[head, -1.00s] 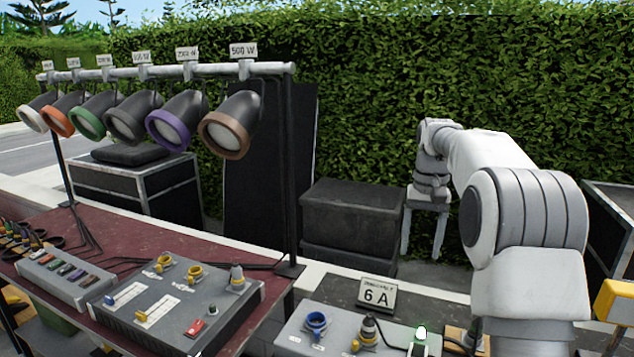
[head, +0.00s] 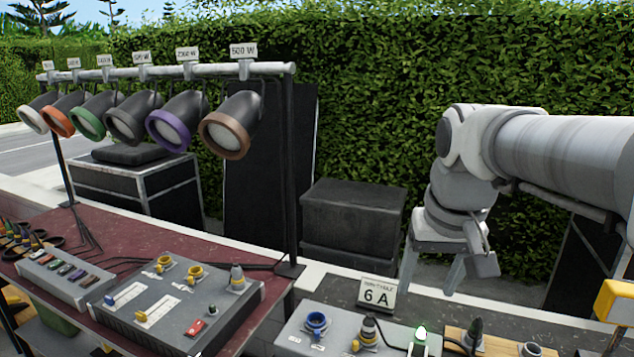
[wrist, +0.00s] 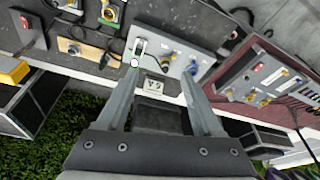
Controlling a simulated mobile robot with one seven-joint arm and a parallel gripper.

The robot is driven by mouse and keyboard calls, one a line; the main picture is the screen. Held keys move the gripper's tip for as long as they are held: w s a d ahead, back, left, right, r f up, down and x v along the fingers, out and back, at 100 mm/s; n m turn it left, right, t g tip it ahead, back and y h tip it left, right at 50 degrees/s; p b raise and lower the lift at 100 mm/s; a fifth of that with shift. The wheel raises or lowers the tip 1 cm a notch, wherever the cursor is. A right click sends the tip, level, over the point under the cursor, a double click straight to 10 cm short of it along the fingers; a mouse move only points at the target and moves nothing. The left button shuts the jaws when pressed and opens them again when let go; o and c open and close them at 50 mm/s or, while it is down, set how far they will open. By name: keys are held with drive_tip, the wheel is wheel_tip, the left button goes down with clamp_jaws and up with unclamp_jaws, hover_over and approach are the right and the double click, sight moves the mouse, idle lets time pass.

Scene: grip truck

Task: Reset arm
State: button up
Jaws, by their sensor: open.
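My gripper (head: 430,275) hangs below my wrist on the right of the head view. Its two fingers point down and stand apart, with nothing between them. In the wrist view the open fingers (wrist: 158,82) frame the "6 A" sign and a dark box behind the bench. The gripper is clear of the bench and touches nothing that I can see. My arm reaches in from the right edge of the head view.
The grey dimmer panel (head: 175,310) is on the red table (head: 130,235). A socket box (head: 335,340) and the "6 A" sign (head: 376,295) stand on the dark bench. Several lamps hang from a rail (head: 170,72). A dark case (head: 350,215) stands before the hedge (head: 380,90).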

drive_tip(key=s+a+f+n+t, duration=0.1)
drive_tip(key=s+f+t, duration=0.1)
drive_tip(key=s+f, duration=0.4)
drive_tip(key=s, duration=0.5)
drive_tip(key=shift+s+a+f, duration=0.15)
drive_tip(key=shift+s+a, duration=0.15)
drive_tip(key=shift+s, duration=0.05)
drive_tip(key=shift+c, duration=1.3)
drive_tip(key=shift+d, duration=0.25)
